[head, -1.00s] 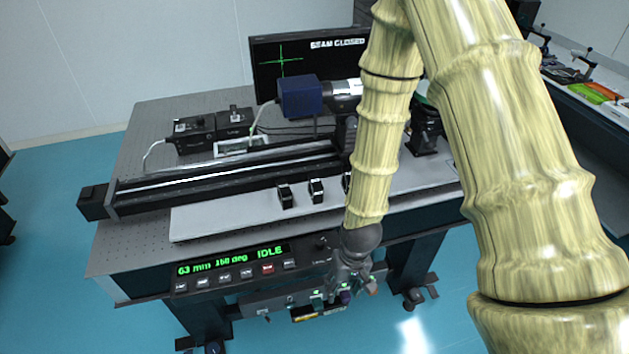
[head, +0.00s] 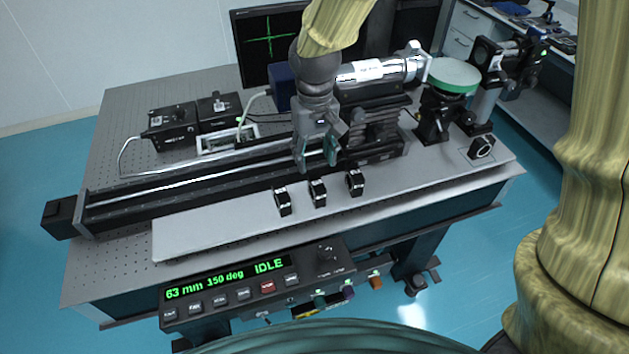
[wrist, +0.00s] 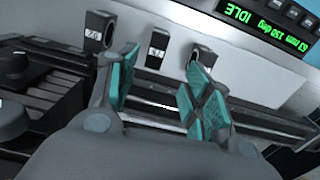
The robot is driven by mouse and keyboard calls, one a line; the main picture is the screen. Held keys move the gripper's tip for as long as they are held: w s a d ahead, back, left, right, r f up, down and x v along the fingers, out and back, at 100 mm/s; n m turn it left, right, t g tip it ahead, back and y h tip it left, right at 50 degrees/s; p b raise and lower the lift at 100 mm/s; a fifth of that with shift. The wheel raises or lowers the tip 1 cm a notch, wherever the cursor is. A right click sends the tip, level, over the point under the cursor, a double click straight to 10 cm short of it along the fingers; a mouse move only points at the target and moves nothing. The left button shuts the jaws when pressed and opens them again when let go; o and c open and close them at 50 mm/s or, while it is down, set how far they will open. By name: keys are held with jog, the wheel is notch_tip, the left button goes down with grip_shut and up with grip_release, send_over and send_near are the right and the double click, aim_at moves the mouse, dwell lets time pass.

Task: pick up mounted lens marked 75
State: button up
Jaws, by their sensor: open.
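Three small black mounted lenses stand in a row on the pale board: a left one (head: 283,201), a middle one (head: 318,193) and a right one (head: 355,182). In the wrist view they show beyond the fingers as the near-left mount (wrist: 99,27), the middle mount (wrist: 157,48) and the right mount (wrist: 203,56), partly behind a finger. White labels are on them, but I cannot read surely which says 75. My gripper (head: 318,160) is open and empty, pointing down above and behind the row. Its teal finger pads (wrist: 163,88) are apart in the wrist view.
A long black rail (head: 200,187) runs behind the lenses. A silver cylinder (head: 375,71) and a green-rimmed disc (head: 453,76) stand behind and to the right. The control panel (head: 230,288) reads 63 mm, 150 deg, IDLE. The pale board's left part (head: 205,230) is clear.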

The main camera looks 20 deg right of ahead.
aim_at(317, 182)
jog(key=shift+w, duration=0.15)
jog(key=shift+f, duration=0.3)
jog(key=f, duration=0.2)
jog(key=f+p, duration=0.1)
jog(key=shift+d+f, duration=0.25)
jog(key=shift+f, duration=0.15)
jog(key=shift+d+f+p, duration=0.1)
jog(key=shift+f+p, duration=1.1)
jog(key=shift+f, duration=1.8)
grip_shut()
